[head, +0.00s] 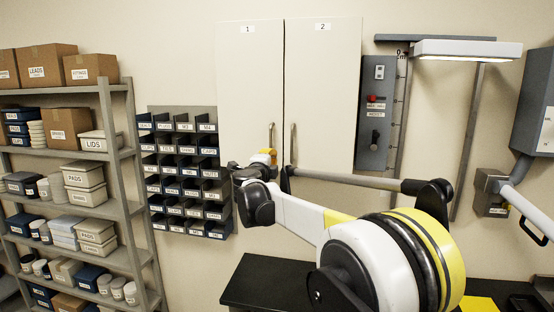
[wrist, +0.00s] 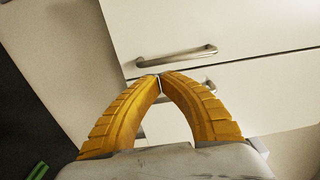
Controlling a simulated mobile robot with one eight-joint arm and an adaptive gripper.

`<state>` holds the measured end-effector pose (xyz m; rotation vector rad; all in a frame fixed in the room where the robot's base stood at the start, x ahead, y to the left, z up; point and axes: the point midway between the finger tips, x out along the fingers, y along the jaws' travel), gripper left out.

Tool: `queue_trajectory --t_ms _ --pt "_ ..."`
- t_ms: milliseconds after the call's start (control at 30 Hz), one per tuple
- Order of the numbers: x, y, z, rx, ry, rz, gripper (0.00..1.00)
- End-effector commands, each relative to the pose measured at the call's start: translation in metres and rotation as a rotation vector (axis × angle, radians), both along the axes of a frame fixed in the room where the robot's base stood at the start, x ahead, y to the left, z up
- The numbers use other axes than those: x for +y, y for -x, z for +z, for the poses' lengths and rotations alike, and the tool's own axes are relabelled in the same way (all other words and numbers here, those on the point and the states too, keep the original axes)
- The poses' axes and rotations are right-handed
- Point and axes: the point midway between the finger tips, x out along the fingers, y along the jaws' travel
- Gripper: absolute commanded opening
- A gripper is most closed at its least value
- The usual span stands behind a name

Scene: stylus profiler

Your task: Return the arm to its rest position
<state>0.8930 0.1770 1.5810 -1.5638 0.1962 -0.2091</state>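My gripper (head: 266,157) is raised in front of the two-door wall cabinet in the head view, small and partly hidden by my own wrist. In the wrist view, the two curved yellow fingers of my gripper (wrist: 160,77) meet at their tips. No held object shows between them. Beyond the tips are the pale cabinet doors. One bar handle (wrist: 176,57) shows clear above the fingertips, and the other handle (wrist: 209,87) is mostly hidden behind the right finger. My arm is bent, reaching from the lower right toward the cabinet.
Cabinet door 1 (head: 249,80) and door 2 (head: 322,80) look closed. Blue bins (head: 185,172) hang to their left, beside a loaded shelf rack (head: 118,155). A grey switch box (head: 376,110) is right of the cabinet. A black worktop (head: 262,283) lies below my arm.

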Motion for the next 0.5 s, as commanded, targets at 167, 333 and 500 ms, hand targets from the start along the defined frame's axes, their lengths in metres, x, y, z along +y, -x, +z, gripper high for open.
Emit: queue_trajectory --t_ms 167,333,500 --pt "0.035 0.021 -0.002 0.0 0.0 0.0 0.0" --pt "0.056 0.033 -0.001 0.0 0.0 0.0 0.0" --pt "0.057 0.042 0.004 -0.015 0.033 0.023 0.0"
